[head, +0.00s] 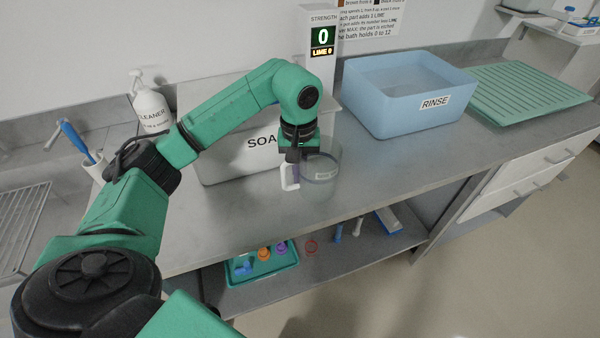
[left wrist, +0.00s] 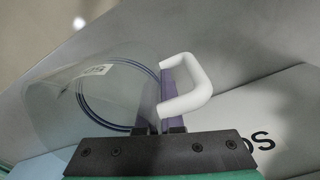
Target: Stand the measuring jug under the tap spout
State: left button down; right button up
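The measuring jug (head: 323,176) is a clear cylinder with dark rings, a small label and a white handle. In the head view it is upright at the middle of the counter, its handle to the left; I cannot tell whether its base touches the counter. My left gripper (head: 294,157) points down at the handle side of the jug. In the left wrist view its fingers (left wrist: 162,130) are close together on the purple strip between the jug (left wrist: 110,95) and its white handle (left wrist: 192,85). A grey metal spout, seemingly the tap (head: 54,136), shows at far left. My right gripper is not in view.
The sink rack (head: 22,225) lies at left, beside a brush (head: 76,141) in a cup and a cleaner bottle (head: 151,108). The soak tub (head: 225,158) stands behind my arm. The rinse tub (head: 400,105) and green drainer (head: 525,90) are at right. The counter's front middle is clear.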

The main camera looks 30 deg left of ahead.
pick_arm(q)
jog(key=shift+w, duration=0.1)
jog(key=c, duration=1.5)
grip_release()
jog(key=shift+f, duration=0.2)
jog(key=o, duration=0.4)
jog(key=shift+r, duration=0.1)
jog(key=shift+o, duration=0.2)
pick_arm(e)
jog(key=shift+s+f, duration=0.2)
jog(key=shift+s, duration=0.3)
pick_arm(q)
jog(key=shift+r, duration=0.1)
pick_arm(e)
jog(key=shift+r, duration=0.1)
